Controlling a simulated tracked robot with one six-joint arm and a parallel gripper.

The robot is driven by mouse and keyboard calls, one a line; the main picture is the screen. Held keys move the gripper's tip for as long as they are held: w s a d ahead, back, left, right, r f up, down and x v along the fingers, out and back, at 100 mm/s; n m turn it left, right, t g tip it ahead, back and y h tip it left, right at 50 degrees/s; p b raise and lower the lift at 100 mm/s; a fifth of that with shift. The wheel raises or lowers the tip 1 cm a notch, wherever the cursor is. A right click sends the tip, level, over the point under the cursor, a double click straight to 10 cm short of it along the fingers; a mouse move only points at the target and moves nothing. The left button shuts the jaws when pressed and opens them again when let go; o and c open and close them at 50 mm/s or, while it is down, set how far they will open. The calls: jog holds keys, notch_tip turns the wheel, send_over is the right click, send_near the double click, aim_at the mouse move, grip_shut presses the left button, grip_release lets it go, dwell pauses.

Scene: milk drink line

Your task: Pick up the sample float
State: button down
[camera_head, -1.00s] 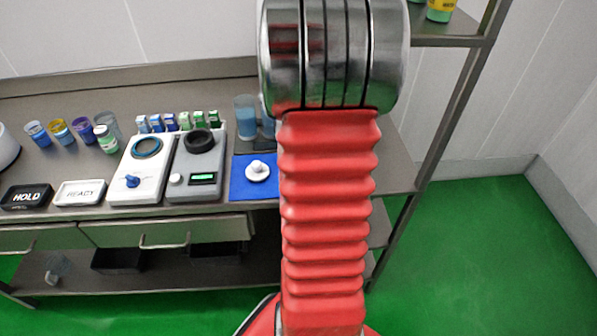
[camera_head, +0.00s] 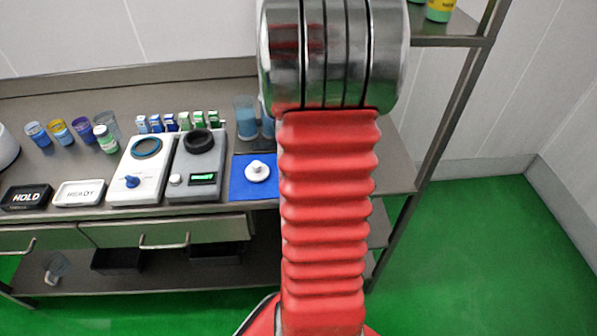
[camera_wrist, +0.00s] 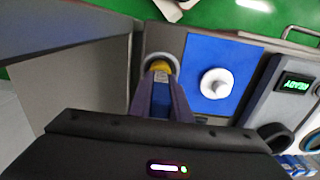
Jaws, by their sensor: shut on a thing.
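In the wrist view my gripper (camera_wrist: 162,84) points down at a round, grey-rimmed cup (camera_wrist: 174,60) beside the blue mat. Its fingers are shut on a narrow thing with a yellow end (camera_wrist: 160,67) and a blue part (camera_wrist: 160,96), which appears to be the sample float. The yellow end is at the cup's mouth; I cannot tell how deep it sits. In the head view my arm hides the gripper, the float and this cup.
A blue mat (camera_head: 238,190) bears a white knobbed disc (camera_head: 257,171), apart from my gripper. A grey device (camera_head: 197,158) and a white device (camera_head: 139,169) stand to its left. Glasses of blue liquid (camera_head: 246,122) stand behind. A shelf post (camera_head: 425,150) rises at right.

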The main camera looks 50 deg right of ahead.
jog(key=shift+r, duration=1.65)
jog(key=shift+s+a+r, duration=0.1)
jog(key=shift+a+r, duration=0.05)
jog(key=shift+a, duration=0.1)
jog(key=s+a, duration=0.4)
jog(key=a, duration=0.4)
jog(key=s+a, duration=0.3)
jog(key=a, duration=0.4)
jog(key=shift+s+a, duration=0.35)
